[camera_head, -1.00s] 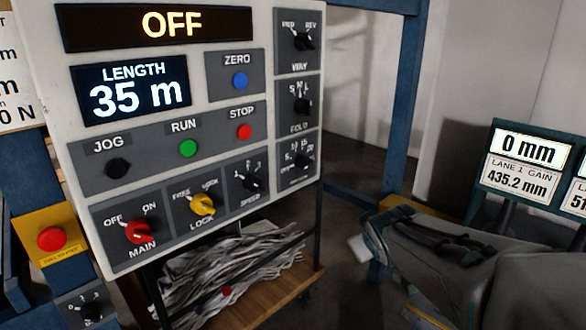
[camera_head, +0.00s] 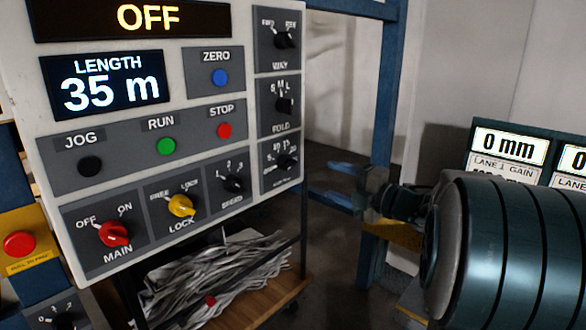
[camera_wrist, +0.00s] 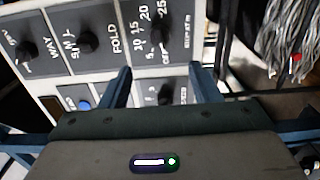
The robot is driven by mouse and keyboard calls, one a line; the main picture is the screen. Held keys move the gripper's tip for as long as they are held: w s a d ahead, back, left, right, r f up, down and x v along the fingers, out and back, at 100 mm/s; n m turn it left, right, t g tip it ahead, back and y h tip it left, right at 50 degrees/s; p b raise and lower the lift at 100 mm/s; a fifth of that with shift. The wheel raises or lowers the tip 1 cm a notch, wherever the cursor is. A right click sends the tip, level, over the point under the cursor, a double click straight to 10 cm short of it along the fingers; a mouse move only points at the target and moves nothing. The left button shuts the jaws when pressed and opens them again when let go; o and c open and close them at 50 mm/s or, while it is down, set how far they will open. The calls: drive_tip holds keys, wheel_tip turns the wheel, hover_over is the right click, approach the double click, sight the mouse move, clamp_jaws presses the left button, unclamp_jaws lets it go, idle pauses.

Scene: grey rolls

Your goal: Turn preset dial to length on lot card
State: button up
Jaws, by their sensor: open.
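The preset dial (camera_head: 287,160) is a black knob with a numbered scale at the bottom of the panel's right column. In the wrist view, the dial (camera_wrist: 160,38) is beyond my fingertips, with 10 to 25 readable around it; its exact setting is unclear. My gripper (camera_head: 326,181) is open and empty, right of the panel and apart from the dial. In the wrist view, its blue fingers (camera_wrist: 160,78) stand apart, with the speed dial (camera_wrist: 165,93) showing between them. No lot card is readable now.
The white panel (camera_head: 25,60) also carries the fold dial (camera_head: 284,104), way dial (camera_head: 283,40), red main knob (camera_head: 114,234) and yellow lock knob (camera_head: 181,205). The display (camera_head: 107,83) reads LENGTH 35 m. A blue post (camera_head: 386,110) stands behind my gripper.

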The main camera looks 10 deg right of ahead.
sight(293, 166)
drive_tip(key=p+x, duration=0.2)
drive_tip(key=x, duration=1.1)
drive_tip(key=shift+w+a, duration=0.25)
drive_tip(key=c, duration=1)
